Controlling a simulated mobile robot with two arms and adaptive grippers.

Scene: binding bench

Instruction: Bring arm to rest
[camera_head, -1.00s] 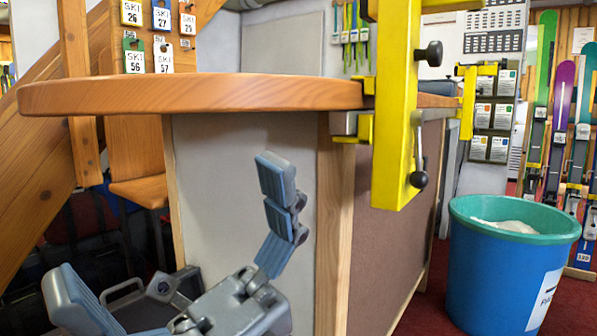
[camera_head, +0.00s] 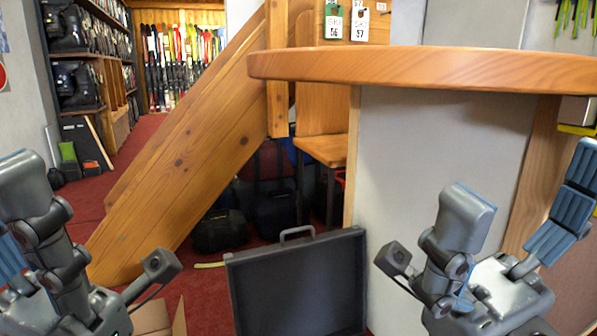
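My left gripper (camera_head: 22,215) is at the left edge of the head view. Its fingers are partly cut off, so its opening is unclear and I see no object in it. My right gripper (camera_head: 527,188) is at the lower right, in front of the bench's light side panel. Its blue-padded fingers are spread wide with nothing between them. The wooden bench top (camera_head: 420,70) is above and behind it. I cannot tell how far the right finger is from the bench post.
A dark open case (camera_head: 297,290) with a handle stands at bottom centre, between my grippers. A cardboard box (camera_head: 152,318) is near my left gripper. A sloping wooden stair side (camera_head: 185,165) rises behind. Red floor (camera_head: 135,140) is clear at the left back.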

